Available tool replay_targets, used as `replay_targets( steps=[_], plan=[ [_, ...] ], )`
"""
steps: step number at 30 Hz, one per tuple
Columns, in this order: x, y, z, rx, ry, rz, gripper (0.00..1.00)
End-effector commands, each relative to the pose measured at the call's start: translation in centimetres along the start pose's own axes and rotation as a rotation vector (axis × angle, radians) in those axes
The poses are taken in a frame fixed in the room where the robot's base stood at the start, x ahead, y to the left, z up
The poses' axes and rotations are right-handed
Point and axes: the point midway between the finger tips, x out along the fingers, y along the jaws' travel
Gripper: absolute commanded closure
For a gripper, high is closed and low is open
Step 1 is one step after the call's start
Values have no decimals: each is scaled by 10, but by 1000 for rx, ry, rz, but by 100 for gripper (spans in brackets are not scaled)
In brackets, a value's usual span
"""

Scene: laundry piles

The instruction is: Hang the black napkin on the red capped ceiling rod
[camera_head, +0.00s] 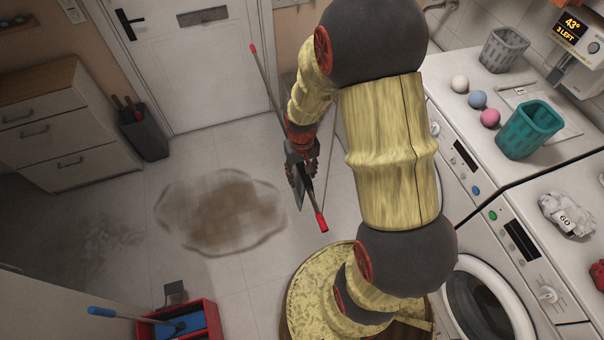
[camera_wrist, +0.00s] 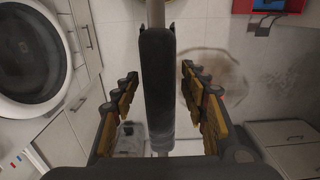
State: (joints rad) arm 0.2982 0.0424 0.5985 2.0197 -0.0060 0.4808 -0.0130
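The red capped ceiling rod (camera_head: 266,82) is thin and grey and runs at a slant in the head view, with a red cap at each end. It also shows in the wrist view (camera_wrist: 155,12). The black napkin (camera_wrist: 156,75) lies along the rod between my fingers in the wrist view and appears draped over it. In the head view the napkin (camera_head: 307,188) is a small dark patch, mostly hidden by my gripper. My gripper (camera_head: 303,186) is at the rod. In the wrist view its fingers (camera_wrist: 158,88) are spread, with gaps on both sides of the napkin.
Washing machines (camera_head: 487,292) stand on the right, with a teal basket (camera_head: 528,130), a grey basket (camera_head: 503,50) and several balls on top. A brown stain (camera_head: 222,212) marks the floor. A red bin (camera_head: 207,318) is at the bottom. A drawer cabinet (camera_head: 50,125) stands left.

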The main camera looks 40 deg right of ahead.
Motion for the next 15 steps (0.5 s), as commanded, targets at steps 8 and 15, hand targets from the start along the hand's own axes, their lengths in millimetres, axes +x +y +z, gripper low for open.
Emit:
replay_targets(
  steps=[8, 15],
  plan=[
    [0, 0, 0, 0, 0, 0, 49],
    [-10, 0, -1, 0, 3, 0, 49]
  ],
)
